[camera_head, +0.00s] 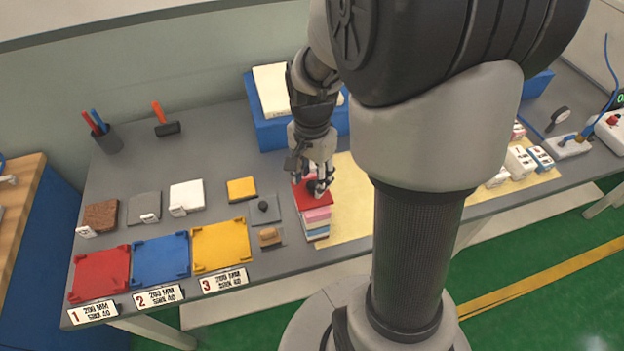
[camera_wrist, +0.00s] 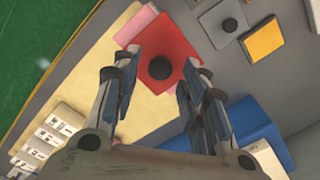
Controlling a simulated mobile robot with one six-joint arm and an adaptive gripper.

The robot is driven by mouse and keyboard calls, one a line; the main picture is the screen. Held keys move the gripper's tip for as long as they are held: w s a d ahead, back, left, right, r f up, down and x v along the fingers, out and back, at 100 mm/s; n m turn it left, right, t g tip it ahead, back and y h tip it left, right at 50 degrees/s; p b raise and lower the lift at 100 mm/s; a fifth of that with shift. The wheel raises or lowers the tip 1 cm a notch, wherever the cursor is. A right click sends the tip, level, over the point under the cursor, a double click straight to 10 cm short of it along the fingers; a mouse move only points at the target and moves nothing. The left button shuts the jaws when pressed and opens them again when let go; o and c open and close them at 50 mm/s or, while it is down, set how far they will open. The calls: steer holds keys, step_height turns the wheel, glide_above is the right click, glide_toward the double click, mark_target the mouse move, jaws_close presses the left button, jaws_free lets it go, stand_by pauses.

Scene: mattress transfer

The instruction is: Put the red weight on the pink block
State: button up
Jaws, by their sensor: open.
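The red weight (camera_head: 306,193) is a flat red plate with a dark round knob. It lies on top of the pink block (camera_head: 317,214), the upper layer of a stack of coloured slabs. In the wrist view the red weight (camera_wrist: 178,38) covers most of the pink block (camera_wrist: 136,24), whose edge sticks out on the left. My gripper (camera_head: 319,186) is just above the red weight. In the wrist view its open fingers (camera_wrist: 164,62) stand on either side of the knob; contact cannot be told.
A grey plate with a dark knob (camera_head: 272,216) and a brown piece (camera_head: 270,237) lie left of the stack. Red (camera_head: 101,272), blue (camera_head: 160,258) and yellow (camera_head: 220,244) trays line the front left. A blue bin (camera_head: 268,134) stands behind. A pale yellow sheet (camera_head: 350,213) lies right.

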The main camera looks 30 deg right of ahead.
mark_target(312, 183)
step_height(312, 183, up, 9)
steer(key=p, duration=0.2)
steer(key=s+a+r+n+t, duration=0.2)
steer(key=s+a+r+n, duration=0.2)
steer(key=s+a+n, duration=0.1)
steer(key=s+a+r+n+t, duration=0.2)
steer(key=s+a+r+n, duration=0.2)
steer(key=s+n, duration=0.4)
steer(key=shift+s+a+r+n+t, duration=0.3)
steer(key=shift+a+r+n, duration=0.15)
steer(key=shift+a, duration=0.45)
steer(key=shift+f, duration=0.1)
steer(key=shift+f+b, duration=0.6)
steer(key=shift+f, duration=0.15)
